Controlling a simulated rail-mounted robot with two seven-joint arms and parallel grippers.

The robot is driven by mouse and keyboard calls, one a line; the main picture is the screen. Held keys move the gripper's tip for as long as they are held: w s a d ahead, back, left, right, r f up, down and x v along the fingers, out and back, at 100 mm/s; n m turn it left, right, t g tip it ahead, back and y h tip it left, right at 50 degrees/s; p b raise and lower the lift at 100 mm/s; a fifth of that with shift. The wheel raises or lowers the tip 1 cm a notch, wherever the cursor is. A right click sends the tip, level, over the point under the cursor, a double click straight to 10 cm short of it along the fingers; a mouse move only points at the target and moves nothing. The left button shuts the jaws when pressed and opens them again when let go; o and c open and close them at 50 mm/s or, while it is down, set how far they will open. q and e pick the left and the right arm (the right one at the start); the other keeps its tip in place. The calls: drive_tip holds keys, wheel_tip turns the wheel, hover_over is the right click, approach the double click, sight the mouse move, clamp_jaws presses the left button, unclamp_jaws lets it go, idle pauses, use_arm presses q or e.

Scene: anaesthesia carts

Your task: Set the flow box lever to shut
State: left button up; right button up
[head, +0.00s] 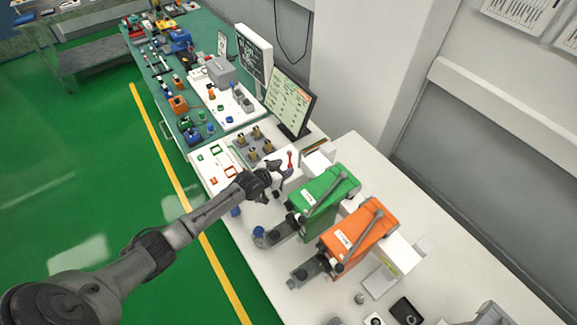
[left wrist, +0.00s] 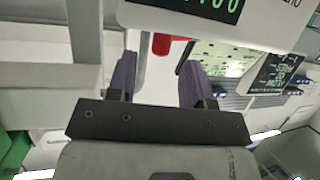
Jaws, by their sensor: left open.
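A white box with a green-digit display, which looks like the flow box, fills the top of the left wrist view (left wrist: 215,22). In the head view a white box (head: 318,160) stands just beyond my left gripper. A red-tipped lever (head: 290,158) rises beside it. In the left wrist view the red end (left wrist: 161,45) and a grey bar show beyond the space between the fingers. My left gripper (head: 281,181) is open, close to the lever; its fingers (left wrist: 158,68) are apart with nothing clearly held. Contact cannot be told. My right gripper is out of view.
A green device (head: 322,192) and an orange device (head: 357,236) stand on the white bench just right of my left gripper. A tilted screen (head: 290,100) and several brass-coloured knobs stand behind it. Green floor lies open to the left.

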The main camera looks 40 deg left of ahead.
sight(289, 165)
use_arm(q)
drive_tip(key=shift+x, duration=1.55)
drive_tip(key=shift+c, duration=0.2)
clamp_jaws()
drive_tip(key=shift+s, duration=0.1)
